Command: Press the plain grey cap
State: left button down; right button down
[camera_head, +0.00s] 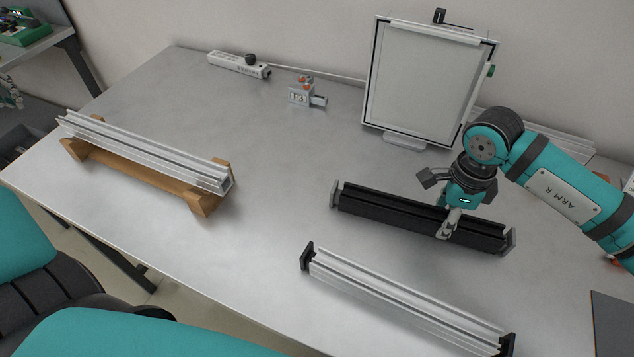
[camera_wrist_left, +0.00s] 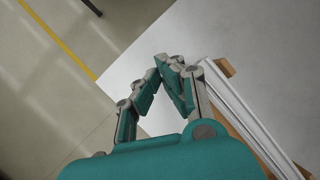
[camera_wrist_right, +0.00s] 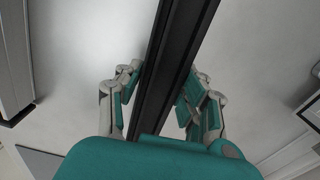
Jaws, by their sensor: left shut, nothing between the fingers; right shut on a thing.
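A black rail (camera_head: 418,216) lies on the table with a grey cap at its left end (camera_head: 335,193) and another grey cap at its right end (camera_head: 510,242). I cannot tell from here which cap is the plain one. My right gripper (camera_head: 447,228) is shut across the black rail, right of its middle. In the right wrist view its fingers (camera_wrist_right: 158,90) sit on both sides of the rail (camera_wrist_right: 172,70). My left gripper (camera_wrist_left: 168,64) is shut and empty in the left wrist view, beside the wooden cradle, apart from the black rail.
A silver rail (camera_head: 150,151) rests on a wooden cradle (camera_head: 205,202) at the left. Another silver rail with black ends (camera_head: 400,300) lies in front. A framed panel (camera_head: 425,85), a small counter device (camera_head: 300,95) and a white bar (camera_head: 235,64) stand behind.

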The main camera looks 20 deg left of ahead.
pick_arm(q)
jog(key=w+d+r+m+t+h, duration=0.3)
jog(key=w+d+r+m, duration=0.15)
jog(key=w+d, duration=0.4)
jog(key=w+d+r+m+t+h, duration=0.25)
jog(key=w+d+r, duration=0.35)
jog(key=w+d, duration=0.3)
jog(key=d+r+m+t+h, duration=0.1)
jog(key=d+r+m+h, duration=0.2)
jog(key=d+r+m, duration=0.7)
jog(key=d+r+m+t+h, duration=0.25)
jog(key=d+r+m, duration=0.45)
jog(key=r, duration=0.7)
notch_tip(320, 180, down, 23)
jog(key=d+m+g+h, duration=0.1)
jog(key=m+g+h, duration=0.1)
jog(key=g, duration=0.2)
jog(key=d+f+m+g, duration=0.1)
jog(key=d+f+g, duration=0.1)
jog(key=d+f, duration=0.4)
jog(key=s+d+f+m+g+h, duration=0.1)
jog(key=d+f+g, duration=0.2)
jog(key=d+f, duration=0.4)
jog(key=s+d+f+m+g+h, duration=0.1)
jog(key=d+f+g, duration=0.1)
jog(key=d+f, duration=0.5)
jog(key=shift+s+d+f+m+g, duration=0.25)
jog(key=shift+f+m+g, duration=0.15)
jog(key=shift+f, duration=0.2)
jog(key=shift+a, duration=0.1)
